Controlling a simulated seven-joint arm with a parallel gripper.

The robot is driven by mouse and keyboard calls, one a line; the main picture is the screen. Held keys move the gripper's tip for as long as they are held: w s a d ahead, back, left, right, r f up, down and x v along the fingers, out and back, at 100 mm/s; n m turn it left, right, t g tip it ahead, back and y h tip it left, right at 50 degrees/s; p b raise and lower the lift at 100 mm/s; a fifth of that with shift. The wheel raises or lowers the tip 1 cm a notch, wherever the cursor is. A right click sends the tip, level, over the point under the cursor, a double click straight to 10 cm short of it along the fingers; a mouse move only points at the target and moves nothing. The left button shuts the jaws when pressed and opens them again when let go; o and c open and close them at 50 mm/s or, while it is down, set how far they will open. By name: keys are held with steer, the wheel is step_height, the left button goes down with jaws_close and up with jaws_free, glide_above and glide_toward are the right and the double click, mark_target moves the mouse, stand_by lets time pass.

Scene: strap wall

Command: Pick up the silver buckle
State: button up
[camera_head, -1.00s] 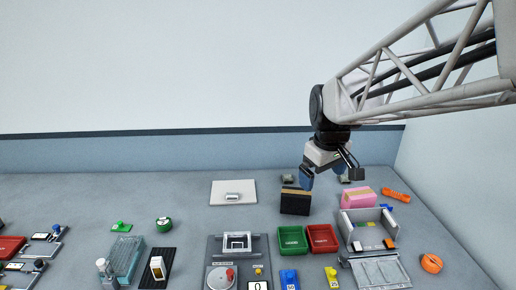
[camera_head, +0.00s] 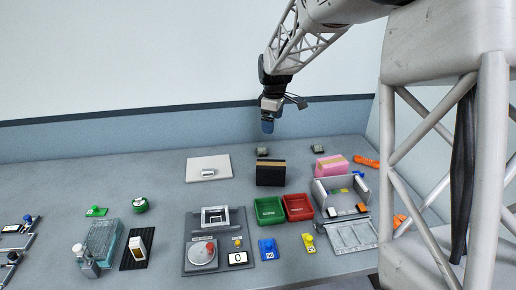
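A small silvery piece (camera_head: 208,173) lies on a pale flat board (camera_head: 195,163) at the back left of the table; it may be the silver buckle, but it is too small to be sure. My gripper (camera_head: 268,126) hangs downward in the air at the back, up and to the right of that board in the picture. Its blue finger area shows from one side, so I cannot tell if it is open or shut. I see nothing held in it.
A black box (camera_head: 270,174) and two small grey items (camera_head: 262,151) (camera_head: 318,149) stand near the gripper. A pink box (camera_head: 331,166), green bin (camera_head: 269,209), red bin (camera_head: 298,206) and grey open-topped box (camera_head: 341,190) are to the right.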

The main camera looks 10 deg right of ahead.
steer(key=w+f+n, duration=0.3)
steer(key=w+f, duration=0.4)
steer(key=w, duration=0.3)
steer(key=n, duration=0.3)
glide_above(262, 149)
steer(key=shift+g, duration=0.4)
steer(key=f, duration=0.9)
steer(key=shift+w, duration=0.3)
steer(key=shift+f, duration=0.1)
steer(key=shift+f, duration=1.2)
steer(key=shift+f, duration=0.1)
steer(key=shift+s+f, duration=0.15)
steer(key=shift+f, duration=2.4)
steer(key=shift+c, duration=0.2)
steer(key=c, duration=1)
